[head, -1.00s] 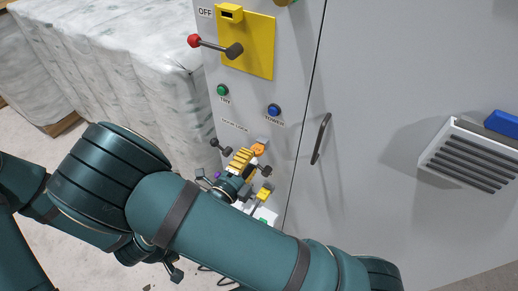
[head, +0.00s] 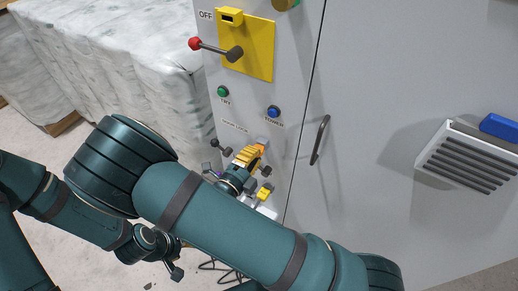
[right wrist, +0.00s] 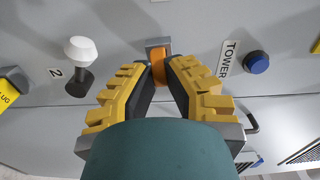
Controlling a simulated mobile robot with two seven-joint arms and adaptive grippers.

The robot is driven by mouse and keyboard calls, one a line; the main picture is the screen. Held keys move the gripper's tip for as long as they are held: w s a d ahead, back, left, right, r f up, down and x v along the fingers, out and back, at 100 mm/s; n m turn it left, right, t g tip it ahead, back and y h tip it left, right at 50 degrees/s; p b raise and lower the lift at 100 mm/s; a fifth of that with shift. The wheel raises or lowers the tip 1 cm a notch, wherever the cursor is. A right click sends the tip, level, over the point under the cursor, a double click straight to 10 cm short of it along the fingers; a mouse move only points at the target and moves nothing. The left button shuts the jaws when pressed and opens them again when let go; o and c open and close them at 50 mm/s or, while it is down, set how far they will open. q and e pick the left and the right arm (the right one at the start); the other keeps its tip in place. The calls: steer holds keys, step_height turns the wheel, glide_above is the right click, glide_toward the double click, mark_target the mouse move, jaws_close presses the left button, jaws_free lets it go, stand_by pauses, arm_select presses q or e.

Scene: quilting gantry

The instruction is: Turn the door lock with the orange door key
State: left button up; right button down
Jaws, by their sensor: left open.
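The orange door key (head: 262,141) is on the grey cabinet panel below the blue button. It shows between my right gripper's fingertips in the right wrist view (right wrist: 158,71), in front of a small grey square part, seemingly the door lock (right wrist: 158,43). My right gripper (head: 249,156), with yellow ribbed fingers, is closed around the key's head; the fingers also show in the right wrist view (right wrist: 159,78). How deep the key sits is hidden. My left gripper (head: 177,258) is open and empty, low beside the panel, partly hidden by my right arm.
A green button (head: 223,91), a blue TOWER button (head: 273,111) and a red-tipped lever (head: 212,46) on a yellow plate are above. A dark door handle (head: 320,140) is to the right. A white knob (right wrist: 79,48) stands left of the lock. Wrapped stacks (head: 110,60) are at left.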

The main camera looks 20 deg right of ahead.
steer(key=shift+n+p, duration=1.9)
steer(key=shift+p, duration=0.65)
steer(key=n+p, duration=0.3)
steer(key=shift+n+p, duration=0.3)
steer(key=shift+n, duration=0.1)
